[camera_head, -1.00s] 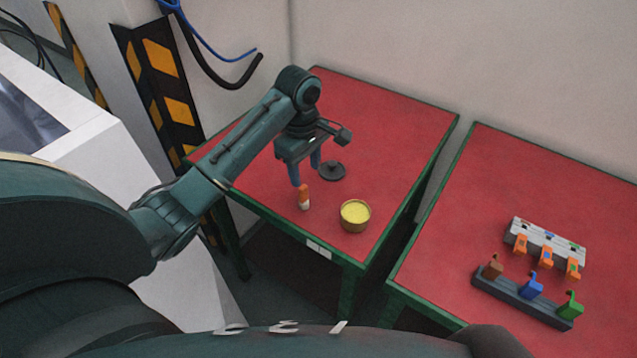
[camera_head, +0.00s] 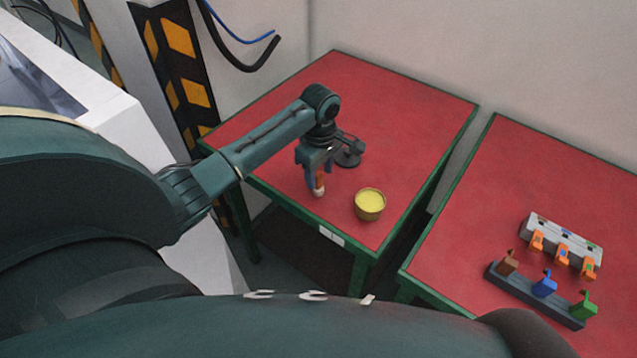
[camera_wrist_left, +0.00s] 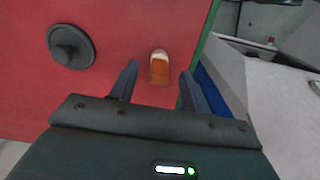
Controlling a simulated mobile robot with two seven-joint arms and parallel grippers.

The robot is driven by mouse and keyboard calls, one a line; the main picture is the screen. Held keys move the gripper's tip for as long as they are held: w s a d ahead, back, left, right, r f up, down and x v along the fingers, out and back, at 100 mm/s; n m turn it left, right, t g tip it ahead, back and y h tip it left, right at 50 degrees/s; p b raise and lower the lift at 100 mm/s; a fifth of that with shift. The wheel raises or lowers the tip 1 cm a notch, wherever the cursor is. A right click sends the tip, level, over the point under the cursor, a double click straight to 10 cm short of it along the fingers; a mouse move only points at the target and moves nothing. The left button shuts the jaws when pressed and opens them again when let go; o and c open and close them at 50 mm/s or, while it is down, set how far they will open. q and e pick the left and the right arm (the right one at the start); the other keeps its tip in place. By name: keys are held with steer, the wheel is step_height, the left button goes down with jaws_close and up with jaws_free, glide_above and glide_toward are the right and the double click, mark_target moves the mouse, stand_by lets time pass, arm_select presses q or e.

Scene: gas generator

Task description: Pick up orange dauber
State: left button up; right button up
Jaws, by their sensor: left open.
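The orange dauber (camera_head: 319,186), orange with a whitish end, is on the red table near its front edge. In the left wrist view the dauber (camera_wrist_left: 159,68) lies between and just beyond the fingertips, with red table showing on both sides of it. My left gripper (camera_head: 314,180) is open and comes down over the dauber from above, partly hiding it in the head view. In the left wrist view my left gripper (camera_wrist_left: 159,78) has its two fingers apart with nothing held. My right gripper is not in view.
A yellow-filled round tin (camera_head: 370,205) stands right of the dauber. A dark round lid with a knob (camera_head: 349,157) lies behind the gripper, also in the wrist view (camera_wrist_left: 71,46). A second red table (camera_head: 470,200) at right carries racks with coloured pieces.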

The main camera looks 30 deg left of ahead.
mark_target(318, 174)
arm_select(q)
steer(key=shift+a+f, duration=0.2)
steer(key=shift+f, duration=1.35)
jaws_close()
